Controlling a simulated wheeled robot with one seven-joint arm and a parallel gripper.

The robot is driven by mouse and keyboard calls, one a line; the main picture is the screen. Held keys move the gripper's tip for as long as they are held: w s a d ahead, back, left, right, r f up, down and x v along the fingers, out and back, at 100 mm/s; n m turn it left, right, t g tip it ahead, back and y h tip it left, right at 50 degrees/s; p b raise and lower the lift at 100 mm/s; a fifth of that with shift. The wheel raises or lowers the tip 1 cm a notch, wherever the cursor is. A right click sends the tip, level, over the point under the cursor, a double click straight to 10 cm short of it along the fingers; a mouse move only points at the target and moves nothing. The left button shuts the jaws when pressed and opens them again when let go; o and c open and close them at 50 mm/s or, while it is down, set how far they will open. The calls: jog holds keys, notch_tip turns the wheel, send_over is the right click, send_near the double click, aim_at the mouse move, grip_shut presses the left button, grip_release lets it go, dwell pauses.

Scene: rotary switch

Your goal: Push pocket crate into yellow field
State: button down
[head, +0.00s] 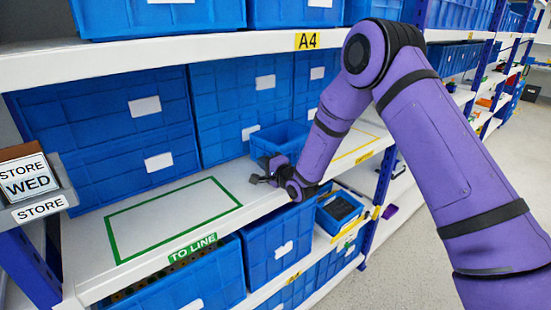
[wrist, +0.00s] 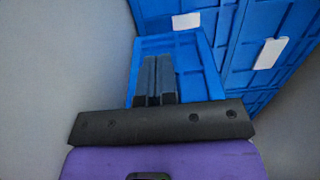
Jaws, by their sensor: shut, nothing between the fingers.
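The pocket crate, a small open blue crate (head: 278,140), stands upright on the white shelf in front of the large blue bins. The yellow field (head: 357,148) is a yellow outline on the shelf to the right of the crate; my arm hides part of it. My gripper (head: 262,177) is shut and empty, low over the shelf at the crate's near left side. In the wrist view the shut fingers (wrist: 157,62) overlap the crate (wrist: 195,65). I cannot tell whether they touch it.
A green outlined field (head: 175,215) on the shelf to the left is empty. Large blue bins (head: 235,110) line the back. The upper shelf edge (head: 200,52) runs overhead. Below are more blue bins (head: 280,245) and a small bin with dark contents (head: 340,208).

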jog(key=shift+w+d, duration=2.7)
jog(key=shift+d, duration=1.15)
jog(key=shift+w+d, duration=2.7)
jog(key=shift+d, duration=1.2)
jog(key=shift+w+d, duration=2.7)
jog(key=shift+d, duration=1.15)
jog(key=shift+s+a, duration=0.45)
jog(key=shift+a, duration=0.2)
jog(key=shift+s+a, duration=0.45)
jog(key=shift+a, duration=0.15)
jog(key=v, duration=1.6)
jog(key=shift+r, duration=0.1)
